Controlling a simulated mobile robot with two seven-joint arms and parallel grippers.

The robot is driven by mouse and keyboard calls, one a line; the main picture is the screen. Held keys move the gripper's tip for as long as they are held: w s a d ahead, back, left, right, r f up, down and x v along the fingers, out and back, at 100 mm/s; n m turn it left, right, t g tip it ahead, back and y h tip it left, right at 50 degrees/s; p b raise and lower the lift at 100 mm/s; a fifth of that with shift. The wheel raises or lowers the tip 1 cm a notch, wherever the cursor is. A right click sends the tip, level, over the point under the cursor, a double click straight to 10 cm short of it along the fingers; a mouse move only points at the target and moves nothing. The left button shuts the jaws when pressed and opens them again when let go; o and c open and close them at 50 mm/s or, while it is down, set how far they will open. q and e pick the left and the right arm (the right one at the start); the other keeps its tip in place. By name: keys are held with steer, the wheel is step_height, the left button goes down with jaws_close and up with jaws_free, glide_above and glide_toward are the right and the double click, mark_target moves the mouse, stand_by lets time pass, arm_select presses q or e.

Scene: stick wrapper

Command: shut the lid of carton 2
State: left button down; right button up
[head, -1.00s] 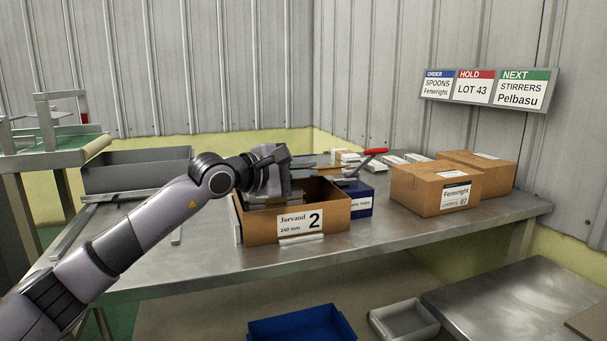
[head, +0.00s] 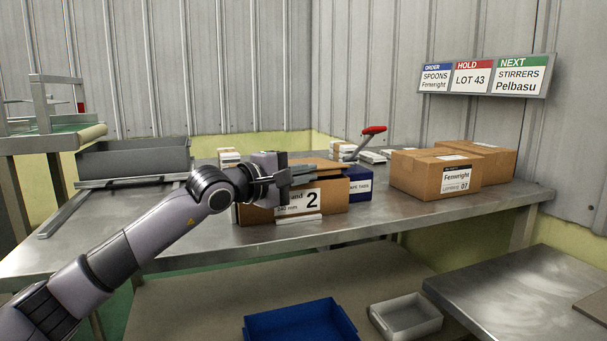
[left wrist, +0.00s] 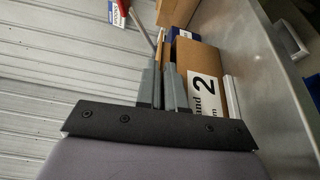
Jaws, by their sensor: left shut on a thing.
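Carton 2 (head: 334,206), a brown box with a white label reading 2, stands near the table's front edge. Its front also shows in the left wrist view (left wrist: 199,57). Its brown lid (head: 318,163) shows as a thin, nearly flat panel above the front wall; whether it touches the rim is unclear. My left gripper (head: 312,172) is at the carton's top, its fingers shut on the lid's edge. In the left wrist view the fingers (left wrist: 162,75) are close together with a brown strip between them. My arm hides the carton's left part. My right gripper is not in view.
A blue box (head: 359,184) stands right behind the carton, with a red-handled tool (head: 373,130) above it. Closed cartons (head: 430,176) stand at the right. A grey tray (head: 135,160) is at the back left. The table's front right is clear.

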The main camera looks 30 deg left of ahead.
arm_select(q)
steer(key=c, duration=1.3)
jaws_free()
steer(key=v, duration=0.7)
steer(key=shift+s, duration=0.15)
